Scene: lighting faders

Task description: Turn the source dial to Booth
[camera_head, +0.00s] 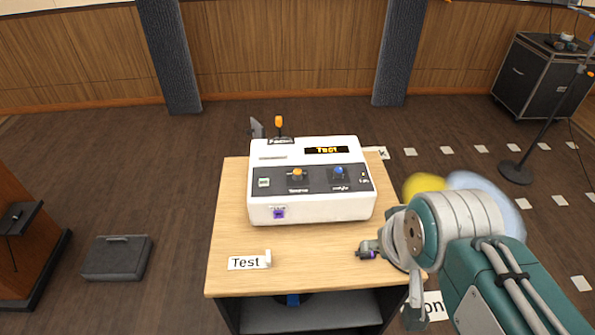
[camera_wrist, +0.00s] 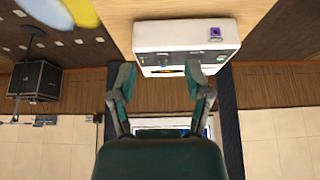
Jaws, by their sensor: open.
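The box also shows upside down in the wrist view (camera_wrist: 180,35). My gripper (camera_wrist: 159,80) is open and empty, with its fingers apart in front of the box in that view. In the head view my arm is at the right of the table and hides most of the gripper.
A "Test" card (camera_head: 246,262) lies at the table's (camera_head: 228,200) front left. A purple socket (camera_head: 278,213) is on the box front. An orange-topped lever (camera_head: 279,123) stands behind the box. A small grey piece (camera_head: 368,249) sits near my arm. A black case (camera_head: 540,78) stands far right.

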